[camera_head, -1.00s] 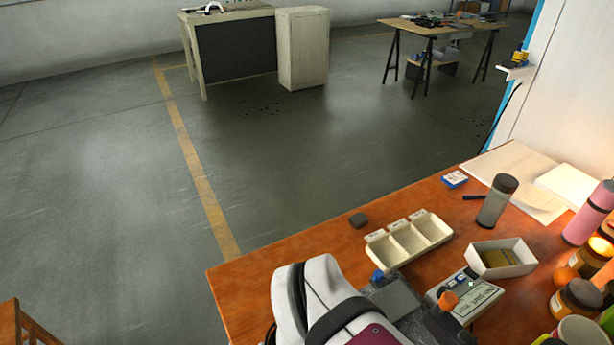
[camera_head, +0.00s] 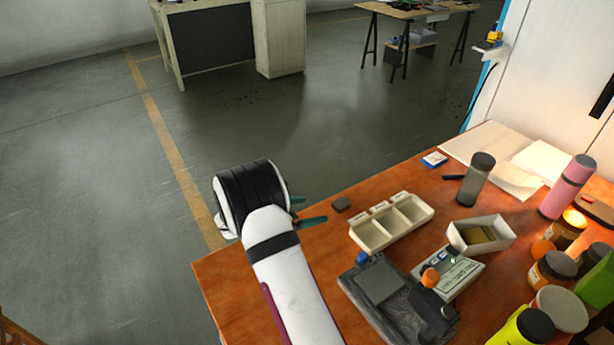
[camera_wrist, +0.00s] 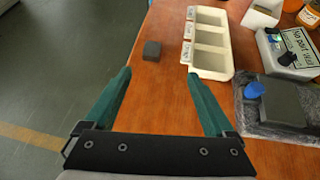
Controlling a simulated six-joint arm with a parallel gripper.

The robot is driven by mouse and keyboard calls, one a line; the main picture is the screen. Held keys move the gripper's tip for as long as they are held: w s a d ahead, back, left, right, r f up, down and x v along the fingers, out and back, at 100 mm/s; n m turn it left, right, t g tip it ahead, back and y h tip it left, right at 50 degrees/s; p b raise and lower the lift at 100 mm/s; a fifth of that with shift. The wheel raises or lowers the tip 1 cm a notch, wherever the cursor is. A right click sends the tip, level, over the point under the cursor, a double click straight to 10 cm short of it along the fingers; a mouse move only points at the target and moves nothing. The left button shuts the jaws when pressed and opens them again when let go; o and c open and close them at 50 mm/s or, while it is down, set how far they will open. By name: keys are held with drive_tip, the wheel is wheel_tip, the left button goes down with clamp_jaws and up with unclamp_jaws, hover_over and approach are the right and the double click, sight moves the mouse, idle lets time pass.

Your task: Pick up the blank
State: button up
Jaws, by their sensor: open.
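The blank looks to be the small dark grey block (camera_head: 341,204) lying on the orange-brown bench top, left of the three-compartment tray. It also shows in the wrist view (camera_wrist: 152,50), beyond my fingertips and between their lines. My gripper (camera_head: 305,210) is over the bench's left edge, to the left of the block and apart from it. In the wrist view its two green fingers (camera_wrist: 160,75) are spread wide with nothing between them. The cream tray (camera_head: 366,236) with three compartments stands right of the block, and its compartments look empty.
A dark grey fixture (camera_head: 361,313) with blue and orange knobs stands before the tray. A labelled box (camera_head: 470,277), a white open box (camera_head: 503,241), a grey bottle (camera_head: 476,180) and several jars crowd the right. The bench surface (camera_head: 290,285) around the block is clear.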

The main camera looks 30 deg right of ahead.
sight(342, 203)
drive_tip(key=shift+n+t, duration=0.3)
drive_tip(key=shift+n, duration=0.2)
drive_tip(key=x, duration=1.1)
drive_tip(key=w+x, duration=0.1)
drive_tip(key=x, duration=0.4)
drive_tip(key=shift+w+f, duration=0.1)
drive_tip(key=shift+f, duration=0.5)
clamp_jaws()
